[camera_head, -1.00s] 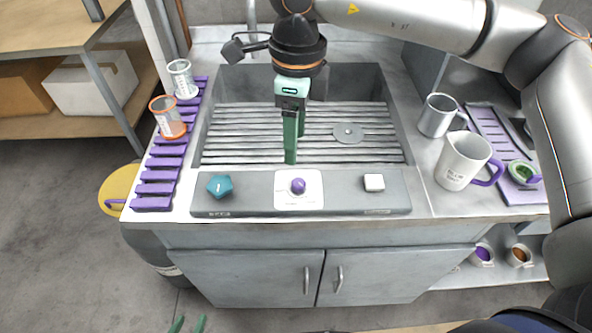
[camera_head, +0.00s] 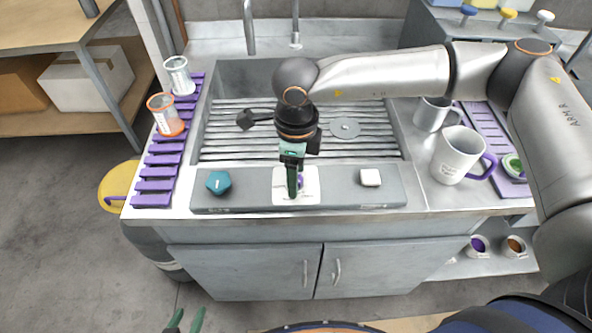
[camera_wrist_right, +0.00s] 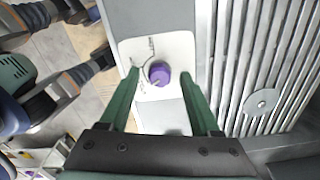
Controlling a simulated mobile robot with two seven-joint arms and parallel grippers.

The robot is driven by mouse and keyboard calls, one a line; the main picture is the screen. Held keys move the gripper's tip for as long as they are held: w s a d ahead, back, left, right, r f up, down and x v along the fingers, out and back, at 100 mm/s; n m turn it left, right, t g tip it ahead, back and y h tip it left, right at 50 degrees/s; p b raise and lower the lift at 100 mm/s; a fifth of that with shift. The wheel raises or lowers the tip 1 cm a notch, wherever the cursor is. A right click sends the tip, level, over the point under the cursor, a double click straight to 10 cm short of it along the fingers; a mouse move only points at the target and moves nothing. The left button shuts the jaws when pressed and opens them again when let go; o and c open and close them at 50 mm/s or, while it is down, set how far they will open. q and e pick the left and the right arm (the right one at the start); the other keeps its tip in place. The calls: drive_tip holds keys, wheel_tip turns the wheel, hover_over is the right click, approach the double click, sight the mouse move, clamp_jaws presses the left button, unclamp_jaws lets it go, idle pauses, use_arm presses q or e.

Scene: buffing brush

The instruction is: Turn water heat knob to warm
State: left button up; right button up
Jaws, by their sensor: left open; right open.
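The purple water heat knob (camera_wrist_right: 160,74) sits on a white plate with markings (camera_wrist_right: 155,48) in the right wrist view. In the head view the white plate (camera_head: 310,190) is in the middle of the sink's front panel, and the knob is mostly hidden behind my right gripper. My right gripper (camera_head: 292,192) points down over the plate, with its green fingers open. In the wrist view its fingertips (camera_wrist_right: 160,76) show on either side of the knob, with gaps; their height above the plate is unclear. My left gripper (camera_head: 186,322) is open, low at the bottom edge, away from the sink.
A teal knob (camera_head: 218,182) and a white square button (camera_head: 370,177) flank the plate on the grey panel (camera_head: 255,188). A purple rack (camera_head: 160,174) stands left, and a white mug (camera_head: 459,155) stands right. A drain disc (camera_head: 345,128) lies on the slatted sink.

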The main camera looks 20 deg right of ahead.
clamp_jaws()
idle(0.5)
